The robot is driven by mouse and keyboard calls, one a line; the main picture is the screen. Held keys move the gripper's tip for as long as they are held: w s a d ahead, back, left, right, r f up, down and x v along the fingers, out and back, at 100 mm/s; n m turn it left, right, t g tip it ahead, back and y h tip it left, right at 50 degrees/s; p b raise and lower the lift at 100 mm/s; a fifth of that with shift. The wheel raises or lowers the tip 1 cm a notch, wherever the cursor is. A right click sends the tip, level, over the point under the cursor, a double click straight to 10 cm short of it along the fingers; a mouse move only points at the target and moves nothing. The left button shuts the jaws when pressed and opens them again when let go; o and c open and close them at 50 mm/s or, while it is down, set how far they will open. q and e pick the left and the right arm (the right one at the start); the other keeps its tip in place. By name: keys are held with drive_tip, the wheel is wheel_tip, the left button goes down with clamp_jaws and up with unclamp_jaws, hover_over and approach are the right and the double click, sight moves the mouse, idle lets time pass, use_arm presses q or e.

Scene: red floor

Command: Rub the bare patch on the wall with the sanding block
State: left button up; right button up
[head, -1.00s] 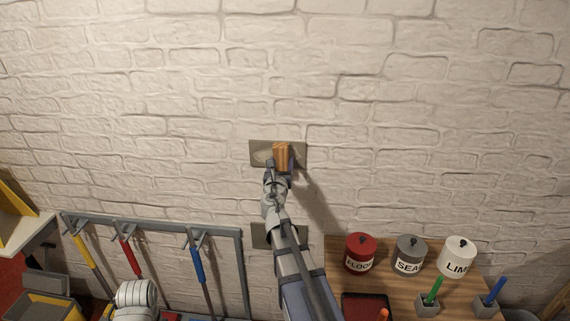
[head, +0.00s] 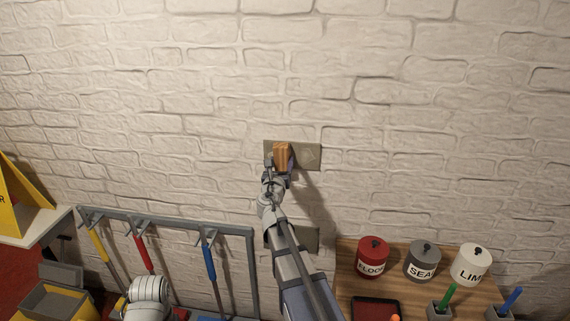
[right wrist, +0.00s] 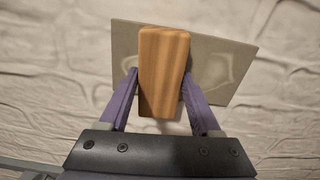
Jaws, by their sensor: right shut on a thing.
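The sanding block shows its wooden, orange-brown handle (head: 282,155), upright in my right gripper (head: 279,168). It covers the left part of the upper grey patch (head: 309,157) on the wall. In the right wrist view, the purple fingers of the gripper (right wrist: 159,75) are shut on both sides of the handle (right wrist: 163,60). The patch (right wrist: 232,70) lies behind it, with pale curved marks on it. The block's underside is hidden, so its contact with the wall cannot be seen directly. My left gripper is not in view.
A second grey patch (head: 308,239) is lower on the wall, partly behind my right arm. Red (head: 373,258), grey (head: 422,262) and white (head: 470,265) pots stand on a wooden top at right. A grey rack (head: 180,218) with coloured-handled tools stands at left.

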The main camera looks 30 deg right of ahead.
sight(269, 153)
drive_tip(key=shift+w+a, duration=0.8)
drive_tip(key=shift+a, duration=0.25)
drive_tip(key=shift+w+a, duration=0.75)
drive_tip(key=shift+a, duration=0.3)
drive_tip(key=shift+w+d+r+p, duration=0.1)
drive_tip(key=shift+r+p, duration=0.4)
drive_tip(key=shift+d, duration=0.1)
drive_tip(key=shift+s+d, duration=1.1)
drive_tip(key=shift+d, duration=0.1)
drive_tip(key=shift+s+d+f, duration=0.1)
drive_tip(key=shift+s+d, duration=0.5)
drive_tip(key=shift+d, duration=0.1)
drive_tip(key=shift+s+d, duration=0.35)
drive_tip(key=shift+d, duration=0.15)
